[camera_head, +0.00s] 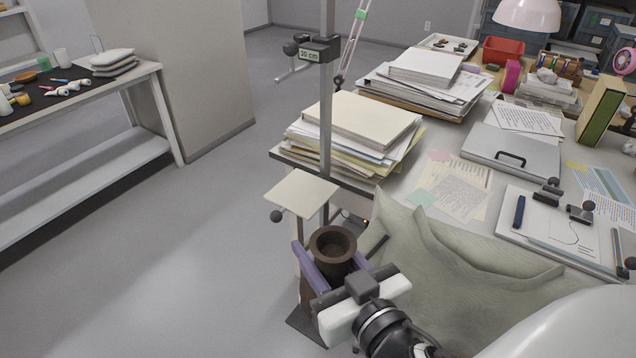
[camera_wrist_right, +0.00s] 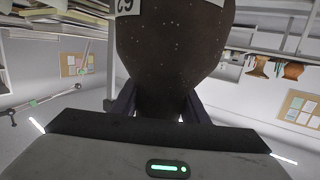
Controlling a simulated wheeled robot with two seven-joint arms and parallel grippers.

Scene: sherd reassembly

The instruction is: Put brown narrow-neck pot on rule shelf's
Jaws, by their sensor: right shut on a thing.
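The brown narrow-neck pot (camera_head: 333,243) is held upright in my right gripper (camera_head: 335,268), its dark round mouth facing up. The gripper's purple fingers are on either side of the pot. In the right wrist view the speckled dark pot (camera_wrist_right: 170,50) fills the middle between the fingers (camera_wrist_right: 158,105), with part of a white numbered label on it. A grey upright post with a "30 cm" tag (camera_head: 319,50) carries a small cream plate (camera_head: 302,192), which appears to be the rule's shelf. The plate is empty, behind and left of the pot. My left gripper is not in view.
Stacked papers and folders (camera_head: 350,130) lie on the desk right beside the post. Olive cloth (camera_head: 440,250) drapes the desk's front edge near my right arm. Open floor (camera_head: 190,250) lies to the left.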

